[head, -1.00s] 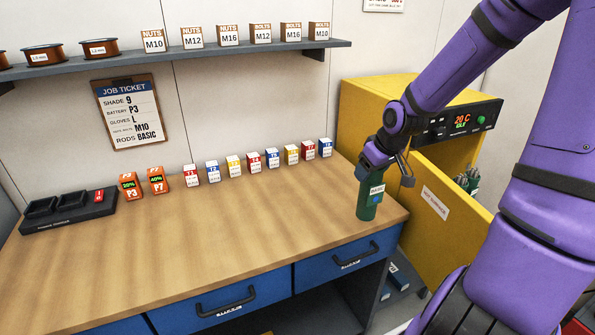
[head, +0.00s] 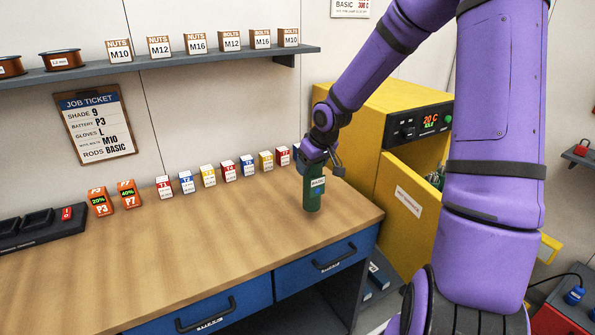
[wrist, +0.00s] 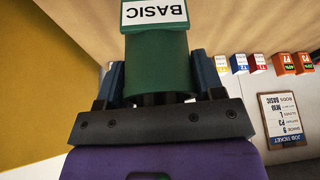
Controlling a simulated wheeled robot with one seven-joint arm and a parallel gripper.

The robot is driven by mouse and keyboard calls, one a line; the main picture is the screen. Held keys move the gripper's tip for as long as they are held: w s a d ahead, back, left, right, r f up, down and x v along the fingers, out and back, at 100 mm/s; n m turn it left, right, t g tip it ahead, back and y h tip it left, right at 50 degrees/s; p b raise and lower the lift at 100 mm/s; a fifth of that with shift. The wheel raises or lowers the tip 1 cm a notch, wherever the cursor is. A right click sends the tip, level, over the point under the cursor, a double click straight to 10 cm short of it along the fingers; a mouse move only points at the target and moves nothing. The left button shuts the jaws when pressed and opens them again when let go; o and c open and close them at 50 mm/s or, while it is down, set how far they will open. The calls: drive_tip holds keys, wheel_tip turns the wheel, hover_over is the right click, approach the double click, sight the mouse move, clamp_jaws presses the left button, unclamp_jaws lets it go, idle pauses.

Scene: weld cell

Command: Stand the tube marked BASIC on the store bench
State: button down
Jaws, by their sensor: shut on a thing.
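The green tube marked BASIC (head: 314,194) is upright at the right end of the wooden store bench (head: 230,235). My gripper (head: 316,165) is shut on its upper part from above. The tube's base is at the bench top, but I cannot tell whether it touches or hangs just above. In the wrist view the tube (wrist: 156,62) sits between the two fingers, with its white BASIC label (wrist: 154,13) facing the camera.
A row of small boxes (head: 228,170) stands along the back of the bench, with two orange batteries (head: 113,199) and a charger (head: 38,230) to the left. A yellow oven (head: 360,110) with its door (head: 412,200) open stands at the right. The bench front is clear.

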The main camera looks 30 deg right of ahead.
drive_tip(key=w+a+f, duration=0.2)
drive_tip(key=w+f, duration=0.2)
drive_tip(key=shift+w, duration=0.35)
idle(0.4)
drive_tip(key=shift+c, duration=1.2)
unclamp_jaws()
drive_tip(key=shift+f, duration=0.1)
